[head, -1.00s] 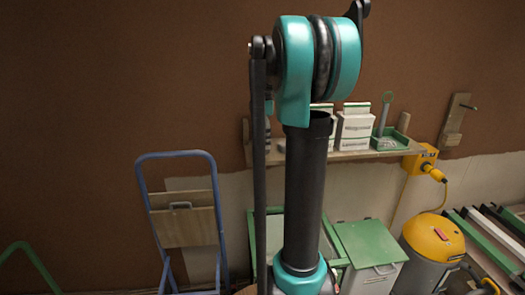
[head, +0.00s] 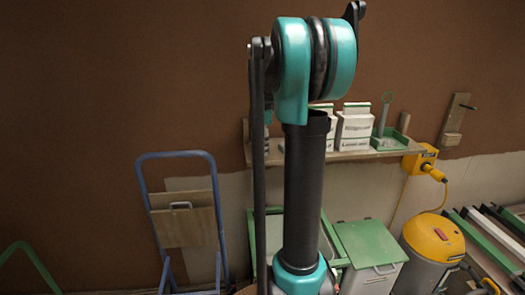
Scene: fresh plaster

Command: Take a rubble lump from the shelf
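A wooden shelf (head: 362,155) is fixed to the wall behind my arm, right of the middle. White boxes (head: 354,128) and a green tray (head: 389,139) with a grey upright tool (head: 384,115) stand on it. I cannot make out a rubble lump for sure; my arm hides part of the shelf. My gripper is not in this view; only my teal and black arm links show, in front of the shelf.
A blue hand truck (head: 182,156) leans at the left. Below the shelf are a green-lidded box (head: 368,246), a yellow-topped vacuum (head: 434,240) and several long strips (head: 491,238). A yellow socket box (head: 421,160) hangs at the shelf's right end.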

